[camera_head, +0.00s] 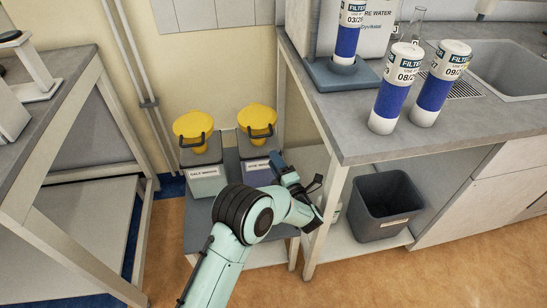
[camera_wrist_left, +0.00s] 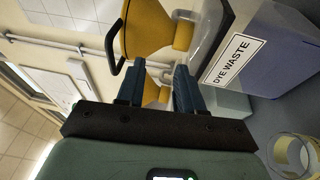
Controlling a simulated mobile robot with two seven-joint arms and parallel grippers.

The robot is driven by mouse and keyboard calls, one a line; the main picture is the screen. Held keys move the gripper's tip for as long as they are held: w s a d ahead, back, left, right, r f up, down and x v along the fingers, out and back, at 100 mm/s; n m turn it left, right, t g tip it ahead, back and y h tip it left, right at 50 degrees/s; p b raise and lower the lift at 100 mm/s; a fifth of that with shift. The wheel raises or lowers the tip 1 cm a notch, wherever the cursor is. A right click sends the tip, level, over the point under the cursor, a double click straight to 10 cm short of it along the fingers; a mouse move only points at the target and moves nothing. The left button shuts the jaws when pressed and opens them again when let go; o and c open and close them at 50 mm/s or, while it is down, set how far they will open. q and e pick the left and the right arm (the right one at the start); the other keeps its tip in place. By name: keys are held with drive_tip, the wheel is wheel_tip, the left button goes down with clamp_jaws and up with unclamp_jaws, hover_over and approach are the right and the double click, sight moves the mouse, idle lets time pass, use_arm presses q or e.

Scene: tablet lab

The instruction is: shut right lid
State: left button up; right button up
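The right waste container (camera_head: 258,165), labelled DYE WASTE, stands on a low stand and carries a yellow funnel top with a yellow lid (camera_head: 257,116) and black handle. In the left wrist view the lid (camera_wrist_left: 150,30) is close beyond the fingers, its handle to the left. I cannot tell whether the lid is fully down. My left gripper (camera_head: 300,183) is low, in front and right of this container. In the wrist view its fingers (camera_wrist_left: 158,90) are apart, with nothing gripped between them. My right gripper is out of view.
The SALT WASTE container (camera_head: 205,180) with a similar yellow lid (camera_head: 193,124) stands to the left. A counter (camera_head: 380,140) with filter bottles overhangs at right, its leg close to my gripper. A grey bin (camera_head: 385,205) stands below. Another table (camera_head: 60,90) is at left.

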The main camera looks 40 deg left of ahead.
use_arm(q)
drive_tip(key=shift+d+f, duration=0.35)
drive_tip(key=shift+f, duration=0.25)
drive_tip(key=shift+s+d, duration=0.1)
